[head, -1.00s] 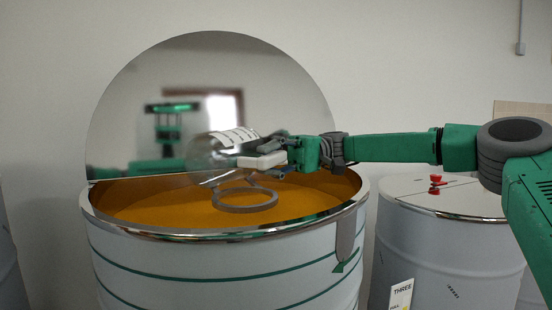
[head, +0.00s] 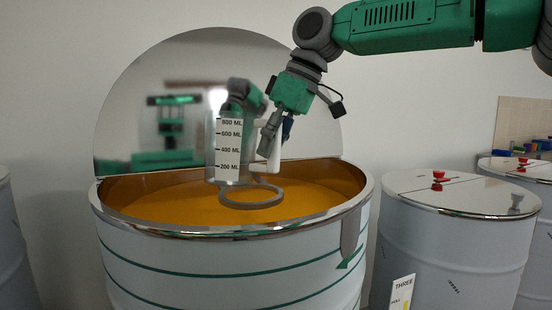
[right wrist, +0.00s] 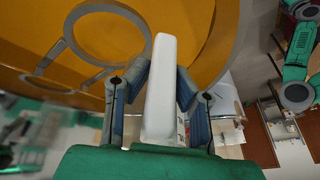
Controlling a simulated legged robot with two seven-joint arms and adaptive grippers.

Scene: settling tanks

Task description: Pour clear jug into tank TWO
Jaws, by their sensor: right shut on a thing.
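The clear jug (head: 227,150) is upright, with a white scale marked up to 800 ML. It hangs over the open tank (head: 235,232), which holds orange-brown liquid (head: 165,200). No number shows on this tank. I cannot make out any liquid in the jug. My right gripper (head: 272,145) is shut on the jug's white handle (head: 268,150), pointing down. The right wrist view shows the handle (right wrist: 161,85) between the fingers of my right gripper (right wrist: 155,90). My left gripper is not in view.
A grey ring (head: 250,204) sits over the liquid, below the jug. The round mirror lid (head: 130,100) stands raised behind the tank. A closed tank (head: 455,235) labelled THREE, with a red knob (head: 438,176), stands at right. Another tank edge (head: 10,245) shows at left.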

